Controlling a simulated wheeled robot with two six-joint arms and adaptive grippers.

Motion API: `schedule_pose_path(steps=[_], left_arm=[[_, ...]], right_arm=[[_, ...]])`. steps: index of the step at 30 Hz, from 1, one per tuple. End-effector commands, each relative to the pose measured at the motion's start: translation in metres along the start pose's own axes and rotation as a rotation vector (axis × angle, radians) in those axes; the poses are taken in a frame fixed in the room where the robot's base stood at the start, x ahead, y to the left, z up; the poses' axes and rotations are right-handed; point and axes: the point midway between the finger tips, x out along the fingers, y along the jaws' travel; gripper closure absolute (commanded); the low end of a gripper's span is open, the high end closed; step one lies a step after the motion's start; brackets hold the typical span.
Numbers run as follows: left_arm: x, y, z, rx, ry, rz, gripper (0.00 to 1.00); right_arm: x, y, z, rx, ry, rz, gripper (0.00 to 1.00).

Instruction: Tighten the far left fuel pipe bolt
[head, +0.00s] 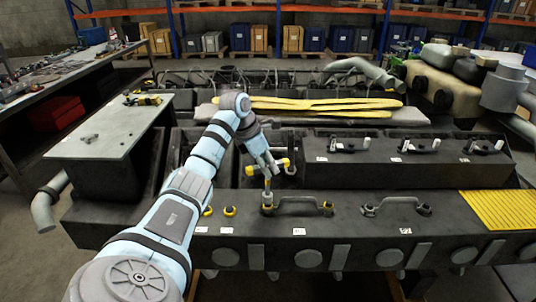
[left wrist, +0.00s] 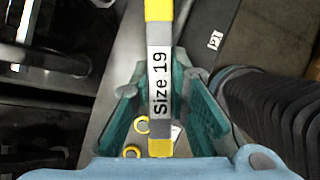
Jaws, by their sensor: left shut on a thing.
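My left gripper (head: 268,167) is shut on a wrench (left wrist: 160,85) with grey metal, yellow ends and a "Size 19" label. In the left wrist view it lies between the green finger pads of my left gripper (left wrist: 163,100). In the head view the wrench (head: 267,186) points down at the left end of a curved grey fuel pipe (head: 298,200). Its lower tip is at or just above the yellow-marked bolt (head: 267,209) there; I cannot tell whether it is seated. Another yellow-marked bolt (head: 327,208) is at the pipe's right end. My right gripper is not in view.
Two yellow rings (head: 229,211) (head: 208,211) sit left of the pipe. A second grey pipe (head: 396,203) is to the right. A black raised block (head: 405,165) stands behind. A grey-topped table (head: 105,130) is at left, and a yellow grating (head: 498,209) at right.

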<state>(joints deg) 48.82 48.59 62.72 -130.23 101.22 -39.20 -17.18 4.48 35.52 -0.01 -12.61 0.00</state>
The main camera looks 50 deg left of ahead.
Motion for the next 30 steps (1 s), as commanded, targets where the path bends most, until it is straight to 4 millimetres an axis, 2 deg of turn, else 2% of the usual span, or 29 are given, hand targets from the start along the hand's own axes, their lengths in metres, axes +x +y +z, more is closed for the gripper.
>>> schedule_pose_path(steps=[8, 18, 21, 30], left_arm=[[0.0001, -0.0009, 0.0008, -0.408, -0.002, 0.172, 1.00], [0.0001, -0.0011, 0.0016, -1.032, -0.003, 0.423, 1.00], [-0.0004, -0.0004, 0.0007, -1.094, -0.002, 0.450, 1.00], [-0.0012, 0.0011, -0.0014, -1.092, -0.016, 0.452, 1.00]], right_arm=[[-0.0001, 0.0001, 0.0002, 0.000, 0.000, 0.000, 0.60], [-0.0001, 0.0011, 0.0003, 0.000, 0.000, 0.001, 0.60], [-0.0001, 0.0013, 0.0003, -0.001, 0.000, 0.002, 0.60], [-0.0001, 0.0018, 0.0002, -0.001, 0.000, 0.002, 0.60]])
